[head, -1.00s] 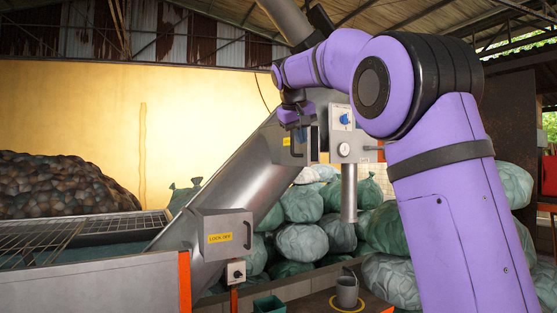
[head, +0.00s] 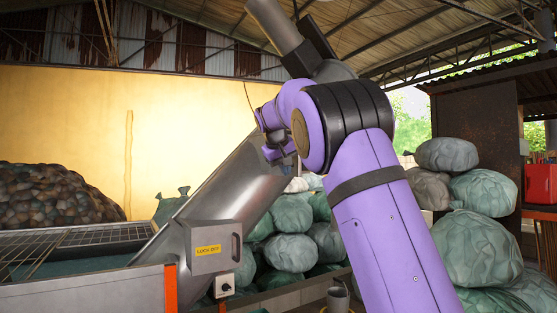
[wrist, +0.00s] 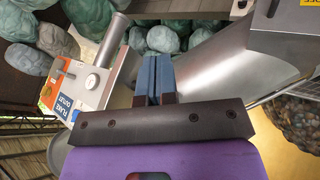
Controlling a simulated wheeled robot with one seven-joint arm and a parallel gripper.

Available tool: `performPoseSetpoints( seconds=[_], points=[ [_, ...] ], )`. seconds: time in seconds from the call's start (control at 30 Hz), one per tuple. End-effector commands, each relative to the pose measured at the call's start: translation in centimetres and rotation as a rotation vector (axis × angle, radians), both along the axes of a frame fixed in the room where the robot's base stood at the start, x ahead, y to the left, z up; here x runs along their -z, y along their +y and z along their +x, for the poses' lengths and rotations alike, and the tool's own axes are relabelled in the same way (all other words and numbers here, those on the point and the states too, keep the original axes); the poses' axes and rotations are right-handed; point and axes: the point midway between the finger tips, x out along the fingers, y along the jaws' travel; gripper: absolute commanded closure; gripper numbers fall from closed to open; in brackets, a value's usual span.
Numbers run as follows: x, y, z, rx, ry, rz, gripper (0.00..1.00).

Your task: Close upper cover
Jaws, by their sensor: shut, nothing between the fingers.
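My gripper (head: 279,152) is at the upper part of the sloping metal chute (head: 232,170) in the head view. In the wrist view its two blue fingers (wrist: 153,76) are together and empty, in front of the chute's metal surface. I cannot make out the upper cover now; my arm and gripper block that area in the head view. The lower grey cover box (head: 216,247), with a yellow lock-out label and a handle, is at the chute's foot. A grey box with a yellow label (wrist: 286,18) shows at the wrist view's top right.
The wrist view looks upside down. A pale outlet box (wrist: 103,82) with a sign and a pipe stands left of the fingers there. Stuffed sacks (head: 291,247) lie behind the chute. A grated tank (head: 85,280) is at lower left.

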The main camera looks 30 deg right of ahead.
Motion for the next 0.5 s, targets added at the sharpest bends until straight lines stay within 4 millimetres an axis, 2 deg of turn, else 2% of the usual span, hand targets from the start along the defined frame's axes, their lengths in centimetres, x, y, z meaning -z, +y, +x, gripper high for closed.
performPoseSetpoints(
  seconds=[0.03, 0.2, 0.5],
  points=[
    [-0.1, -0.8, -0.1, 0.004, -0.002, 0.0, 1.0],
    [-0.1, -2.4, -0.2, 0.002, -0.001, 0.0, 1.0],
    [-0.1, -2.8, -0.2, 0.0, -0.001, 0.0, 1.0]
  ],
)
